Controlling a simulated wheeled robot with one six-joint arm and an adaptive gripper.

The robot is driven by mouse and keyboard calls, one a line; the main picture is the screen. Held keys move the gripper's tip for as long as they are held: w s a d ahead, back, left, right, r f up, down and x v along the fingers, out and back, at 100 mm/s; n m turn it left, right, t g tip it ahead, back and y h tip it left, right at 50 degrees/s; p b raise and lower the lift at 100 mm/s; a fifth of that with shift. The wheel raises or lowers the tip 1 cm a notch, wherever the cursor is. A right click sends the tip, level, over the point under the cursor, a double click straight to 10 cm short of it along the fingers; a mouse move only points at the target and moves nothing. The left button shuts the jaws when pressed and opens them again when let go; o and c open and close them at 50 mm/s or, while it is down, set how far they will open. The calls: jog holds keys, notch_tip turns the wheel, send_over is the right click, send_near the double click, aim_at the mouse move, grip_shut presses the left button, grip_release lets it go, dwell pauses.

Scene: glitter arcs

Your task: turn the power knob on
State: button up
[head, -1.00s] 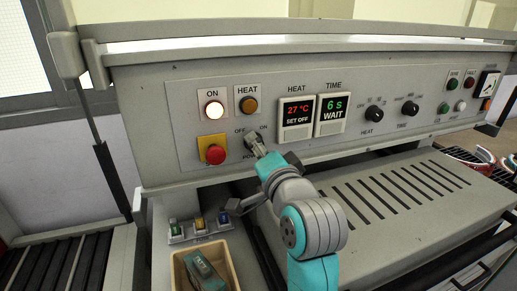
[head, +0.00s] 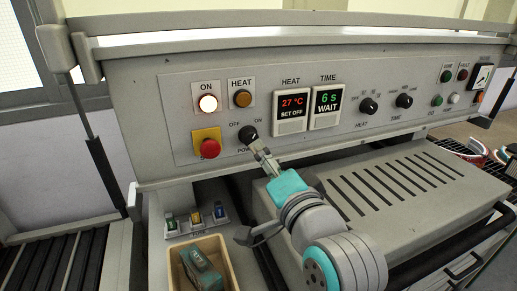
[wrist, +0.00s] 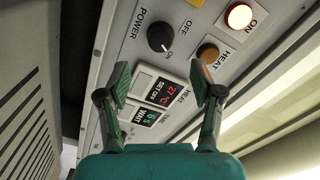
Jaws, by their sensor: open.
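The power knob (head: 248,134) is a round black knob on the grey control panel, between OFF and ON labels. In the wrist view the knob (wrist: 161,38) shows whole, with a white mark toward its lower right, away from the OFF label. The round ON lamp (head: 208,103) is lit bright. My gripper (head: 262,151) is open and empty, just below and right of the knob in the head view. In the wrist view its fingers (wrist: 161,80) stand apart, with the knob beyond them and not between them.
A red push button (head: 209,149) on a yellow plate is left of the knob. Lit HEAT (head: 292,104) and TIME (head: 326,99) displays are to the right. A tray (head: 230,268) with a teal-grey object and a slotted grey cover (head: 400,180) lie below.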

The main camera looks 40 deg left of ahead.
jog(key=shift+v, duration=2.05)
